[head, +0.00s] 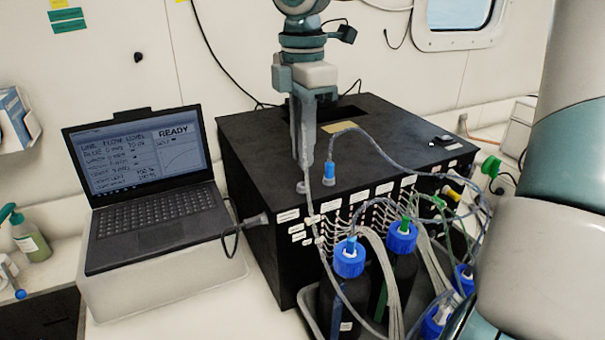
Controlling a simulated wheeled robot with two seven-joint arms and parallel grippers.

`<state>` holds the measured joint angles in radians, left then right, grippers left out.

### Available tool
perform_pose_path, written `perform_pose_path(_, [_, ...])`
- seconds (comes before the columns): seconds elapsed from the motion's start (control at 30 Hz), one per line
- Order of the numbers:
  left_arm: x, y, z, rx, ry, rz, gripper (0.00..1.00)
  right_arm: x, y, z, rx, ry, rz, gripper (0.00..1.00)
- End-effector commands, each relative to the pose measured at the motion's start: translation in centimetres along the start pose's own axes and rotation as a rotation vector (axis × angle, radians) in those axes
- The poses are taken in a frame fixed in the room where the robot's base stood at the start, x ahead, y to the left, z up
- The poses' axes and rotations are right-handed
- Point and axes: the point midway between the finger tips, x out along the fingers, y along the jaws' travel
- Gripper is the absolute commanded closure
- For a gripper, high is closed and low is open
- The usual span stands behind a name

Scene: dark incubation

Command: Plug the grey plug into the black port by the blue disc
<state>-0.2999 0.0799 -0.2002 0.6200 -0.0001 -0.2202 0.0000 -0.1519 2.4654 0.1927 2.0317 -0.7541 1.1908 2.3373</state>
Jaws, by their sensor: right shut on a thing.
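My right gripper (306,165) points down from the top centre, at the front edge of a black box. It is shut on a small grey plug (303,187), which shows at its fingertips. A thin grey line (322,225) hangs from there down the box's front. A blue connector (328,172) on a clear tube is just right of the fingers, apart from the plug. Rows of small fittings and white labels run along the box front. I cannot make out the black port or a blue disc among them. My left gripper is out of view.
The black box (400,125) fills the middle. A laptop (150,185) reading READY stands at left. Dark bottles with blue caps (349,257) and many tubes crowd the front. My right arm covers the right side.

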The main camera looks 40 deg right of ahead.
Motion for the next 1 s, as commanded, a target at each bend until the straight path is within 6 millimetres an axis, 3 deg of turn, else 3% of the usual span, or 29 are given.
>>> perform_pose_path(0.5, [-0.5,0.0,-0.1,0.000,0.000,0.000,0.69,-1.7,0.0,0.0,0.000,-0.001,0.000,1.00])
perform_pose_path(1.0, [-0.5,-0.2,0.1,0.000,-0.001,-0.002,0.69,-1.9,0.0,0.1,0.000,0.000,0.000,1.00])
